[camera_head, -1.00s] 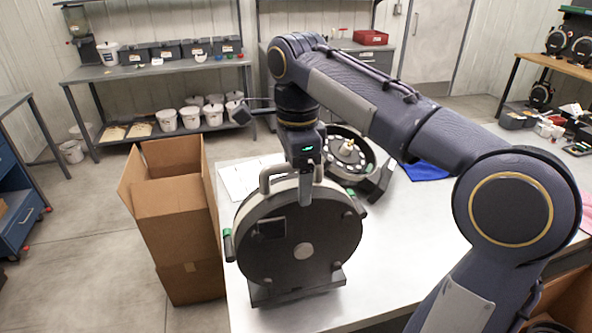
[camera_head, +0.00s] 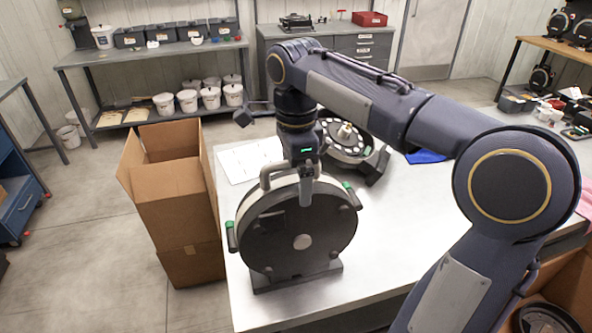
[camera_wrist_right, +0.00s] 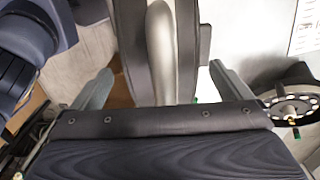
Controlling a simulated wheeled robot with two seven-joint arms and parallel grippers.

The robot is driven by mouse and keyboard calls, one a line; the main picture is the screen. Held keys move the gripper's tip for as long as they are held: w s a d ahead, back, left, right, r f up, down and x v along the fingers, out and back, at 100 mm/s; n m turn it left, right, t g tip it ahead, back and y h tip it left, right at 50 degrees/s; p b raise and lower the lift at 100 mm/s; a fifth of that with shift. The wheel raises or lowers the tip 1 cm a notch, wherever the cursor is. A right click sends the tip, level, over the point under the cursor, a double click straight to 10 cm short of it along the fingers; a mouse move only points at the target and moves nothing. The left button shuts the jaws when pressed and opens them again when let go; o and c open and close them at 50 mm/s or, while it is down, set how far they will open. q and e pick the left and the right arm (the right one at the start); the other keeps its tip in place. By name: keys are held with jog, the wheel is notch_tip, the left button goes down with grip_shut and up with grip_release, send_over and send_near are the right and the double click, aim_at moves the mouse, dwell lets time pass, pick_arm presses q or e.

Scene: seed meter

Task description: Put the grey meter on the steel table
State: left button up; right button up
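The grey meter (camera_head: 298,235), a round dark disc with a pale rim, stands upright on its flat foot on the steel table (camera_head: 400,235), near the left edge. A pale curved handle rises from its top. My right gripper (camera_head: 306,190) is at this handle, pointing down. In the right wrist view the handle (camera_wrist_right: 162,55) passes between the two fingers (camera_wrist_right: 162,88), with a gap on both sides, so the gripper is open around it. One finger shows in front of the disc's upper part in the head view. My left gripper is out of view.
A second, opened meter (camera_head: 345,145) and white sheets (camera_head: 245,160) lie behind on the table, with a blue cloth (camera_head: 427,156). An open cardboard box (camera_head: 178,205) stands left of the table. Another box (camera_head: 575,295) is at bottom right. The table's front middle is clear.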

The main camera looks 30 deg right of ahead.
notch_tip(320, 180, up, 12)
jog(key=shift+r+p, duration=0.1)
jog(key=shift+p, duration=0.5)
jog(key=shift+s+d+f+n, duration=0.15)
jog(key=shift+f+n, duration=0.05)
jog(key=shift+n, duration=0.1)
jog(key=s+a+f+n+t+y, duration=0.2)
jog(key=s+f+n, duration=0.7)
jog(key=f, duration=0.2)
jog(key=s+a+f+n+t+y, duration=0.1)
jog(key=s+a+f+n+t, duration=0.1)
jog(key=s+f+n, duration=0.7)
notch_tip(320, 180, down, 3)
jog(key=shift+a+f+t+y+b, duration=0.1)
jog(key=shift+a+t+y+b, duration=0.3)
jog(key=shift+t, duration=0.4)
